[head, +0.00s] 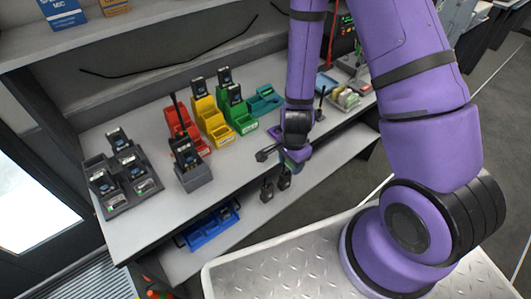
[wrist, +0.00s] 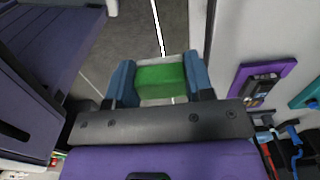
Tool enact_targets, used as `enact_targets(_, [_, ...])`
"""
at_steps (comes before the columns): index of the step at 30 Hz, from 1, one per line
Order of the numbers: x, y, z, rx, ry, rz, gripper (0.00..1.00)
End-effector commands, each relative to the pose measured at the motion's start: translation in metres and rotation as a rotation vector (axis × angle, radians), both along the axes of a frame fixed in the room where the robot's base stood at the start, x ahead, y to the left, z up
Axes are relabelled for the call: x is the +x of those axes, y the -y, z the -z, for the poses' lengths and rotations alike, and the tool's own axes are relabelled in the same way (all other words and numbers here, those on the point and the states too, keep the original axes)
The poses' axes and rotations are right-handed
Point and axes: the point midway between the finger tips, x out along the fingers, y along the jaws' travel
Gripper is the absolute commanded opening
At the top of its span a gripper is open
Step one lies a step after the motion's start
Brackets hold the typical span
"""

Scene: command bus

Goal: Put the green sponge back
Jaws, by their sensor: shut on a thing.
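The green sponge (wrist: 161,82) sits between the two blue fingertips of my gripper (wrist: 162,85) in the wrist view. The fingers are shut on it, with grey floor and a white line behind it. In the head view my gripper (head: 295,160) hangs at the front edge of the grey worktop (head: 232,177), below the purple arm. The sponge is too small and too covered to make out clearly there.
Red (head: 187,130), yellow (head: 211,121) and green (head: 238,115) bins stand along the worktop, left of my arm. A charger rack (head: 122,181) is at far left. A small tray of coloured items (head: 346,98) is right of the arm. A blue bin (head: 209,228) sits below.

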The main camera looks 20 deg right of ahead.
Motion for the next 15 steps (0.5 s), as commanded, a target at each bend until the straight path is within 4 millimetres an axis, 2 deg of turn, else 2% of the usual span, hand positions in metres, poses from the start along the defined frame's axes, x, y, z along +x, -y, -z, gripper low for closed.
enact_targets(2, [0.002,-0.001,0.001,-0.002,0.002,-0.001,0.26])
enact_targets(5, [0.015,-0.003,0.003,-0.003,0.004,-0.001,0.26])
enact_targets(15, [0.092,-0.013,0.01,-0.003,0.004,-0.001,0.26])
